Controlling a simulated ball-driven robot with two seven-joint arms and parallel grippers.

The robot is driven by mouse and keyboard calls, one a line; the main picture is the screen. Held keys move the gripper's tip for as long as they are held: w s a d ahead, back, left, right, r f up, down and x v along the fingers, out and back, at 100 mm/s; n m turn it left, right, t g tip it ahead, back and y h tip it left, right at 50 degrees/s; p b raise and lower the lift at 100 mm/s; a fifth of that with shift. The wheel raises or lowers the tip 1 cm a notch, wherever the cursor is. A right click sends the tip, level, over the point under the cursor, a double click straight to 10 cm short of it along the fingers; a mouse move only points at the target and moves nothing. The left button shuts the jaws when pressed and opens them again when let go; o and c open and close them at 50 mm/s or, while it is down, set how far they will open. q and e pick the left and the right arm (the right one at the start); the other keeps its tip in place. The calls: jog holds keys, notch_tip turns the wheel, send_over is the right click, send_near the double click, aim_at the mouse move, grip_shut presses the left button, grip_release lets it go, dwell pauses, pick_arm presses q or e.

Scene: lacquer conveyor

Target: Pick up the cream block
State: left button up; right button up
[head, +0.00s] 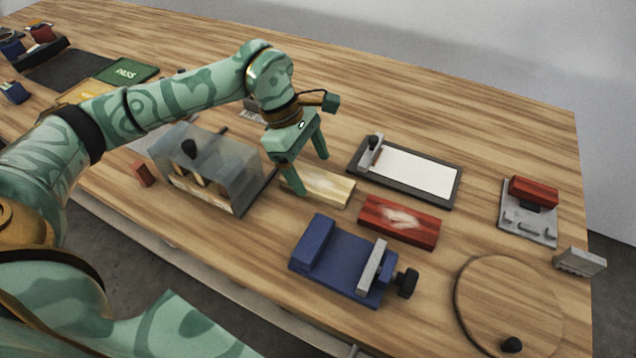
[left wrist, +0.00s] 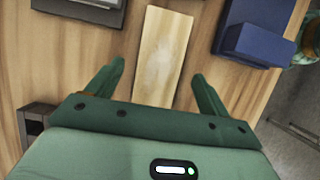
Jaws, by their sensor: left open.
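The cream block (head: 327,187) is a long pale block lying flat on the wooden table, with a lighter smudge on its top. It also shows in the left wrist view (left wrist: 163,55), lengthwise ahead of the jaws. My left gripper (head: 308,174) is open, its two green fingers spread above the block's near left end. In the left wrist view the left gripper (left wrist: 158,85) has one finger on each side of the block's line, with nothing held. I cannot tell whether the fingers reach down beside the block. My right gripper is not in view.
A clear-covered box (head: 215,170) stands close left of the block. A red block (head: 399,221) lies to its right, and a blue vise (head: 343,262) stands in front. A framed white board (head: 415,174) lies behind. A round wooden disc (head: 508,305) is at the right.

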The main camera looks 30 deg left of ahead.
aim_at(317, 183)
pick_arm(q)
jog(key=x, duration=0.3)
jog(key=shift+r, duration=0.15)
jog(key=c, duration=1.1)
